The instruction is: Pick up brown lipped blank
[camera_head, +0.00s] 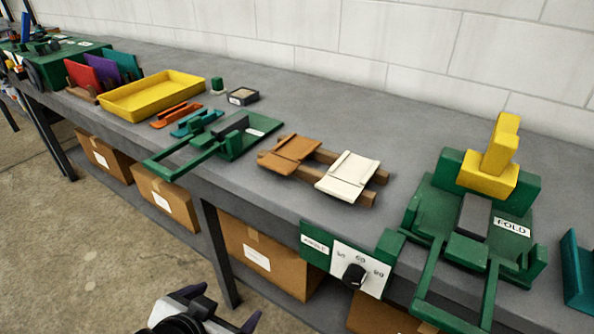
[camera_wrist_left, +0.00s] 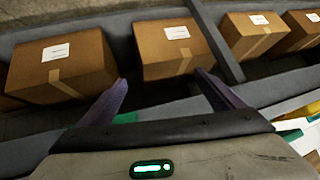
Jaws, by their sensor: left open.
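The brown lipped blank (camera_head: 291,149) lies flat on a wooden rack (camera_head: 325,156) in the middle of the grey bench, in the head view. A cream lipped blank (camera_head: 347,177) lies on the same rack, just right of it. My left gripper (camera_head: 222,309) is at the bottom of the head view, in front of the bench and well short of the brown blank. Its two dark purple fingers are apart and empty; they also show in the left wrist view (camera_wrist_left: 165,90). My right gripper is not in view.
Left of the rack stand a green clamp fixture (camera_head: 232,137) and a yellow tray (camera_head: 150,95). Right is a green press marked FOLD (camera_head: 470,235). An angle dial (camera_head: 355,268) hangs at the bench's front edge. Cardboard boxes (camera_head: 268,255) sit on the shelf below.

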